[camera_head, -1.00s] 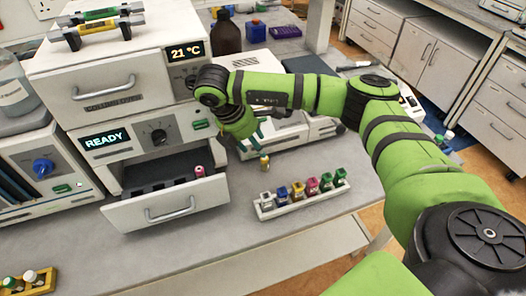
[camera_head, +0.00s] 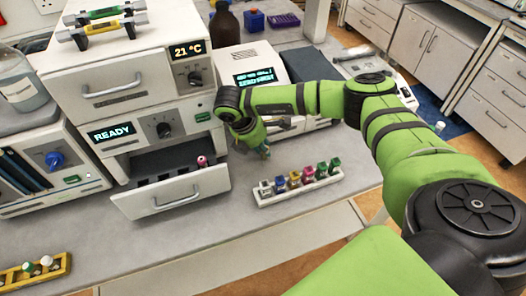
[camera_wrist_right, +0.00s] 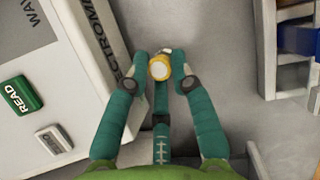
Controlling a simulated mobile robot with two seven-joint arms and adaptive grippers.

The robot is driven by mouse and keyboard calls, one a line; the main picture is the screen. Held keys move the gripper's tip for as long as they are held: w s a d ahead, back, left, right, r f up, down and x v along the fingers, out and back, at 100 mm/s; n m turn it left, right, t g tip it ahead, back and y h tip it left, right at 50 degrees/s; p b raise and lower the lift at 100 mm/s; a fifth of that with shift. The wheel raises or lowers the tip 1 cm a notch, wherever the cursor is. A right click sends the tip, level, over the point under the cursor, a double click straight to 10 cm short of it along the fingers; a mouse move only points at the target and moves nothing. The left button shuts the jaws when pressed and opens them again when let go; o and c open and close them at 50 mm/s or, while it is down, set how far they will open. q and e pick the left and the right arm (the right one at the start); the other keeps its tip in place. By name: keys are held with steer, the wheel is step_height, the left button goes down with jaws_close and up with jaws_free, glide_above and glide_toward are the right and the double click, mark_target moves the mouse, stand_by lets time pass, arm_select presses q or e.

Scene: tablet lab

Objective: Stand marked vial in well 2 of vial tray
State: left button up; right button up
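A small vial with a yellow cap (camera_wrist_right: 160,68) stands between the teal fingertips of my right gripper (camera_wrist_right: 159,62) in the right wrist view. The fingers lie very close on both sides of it; whether they press on it is unclear. In the head view, my right gripper (camera_head: 262,148) is low over the bench, right of the open drawer, and mostly hides this vial. A white rack (camera_head: 315,192) holding several vials with coloured caps stands just to the right and nearer. I cannot read any mark on the vials. My left gripper is out of view.
The open drawer (camera_head: 180,200) holds a pink-capped vial (camera_head: 202,161). A yellow rack (camera_head: 45,272) with several vials stands at lower left. A white instrument (camera_wrist_right: 60,90) lies close left of the gripper in the wrist view. The front bench (camera_head: 240,235) is clear.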

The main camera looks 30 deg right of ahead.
steer(key=shift+c, duration=0.4)
steer(key=shift+r+b, duration=0.3)
steer(key=shift+r, duration=0.1)
steer(key=r, duration=0.1)
steer(key=r+b, duration=0.1)
steer(key=s+r+b, duration=0.1)
steer(key=shift+d+r, duration=0.3)
arm_select(q)
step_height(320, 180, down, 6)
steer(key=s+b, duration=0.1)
steer(key=b, duration=0.2)
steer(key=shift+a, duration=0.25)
arm_select(e)
steer(key=s+d+r, duration=0.4)
steer(key=s+r, duration=0.2)
steer(key=s, duration=0.3)
steer(key=shift+s+d+r, duration=0.15)
steer(key=shift+s+r, duration=0.05)
steer(key=shift+r, duration=0.1)
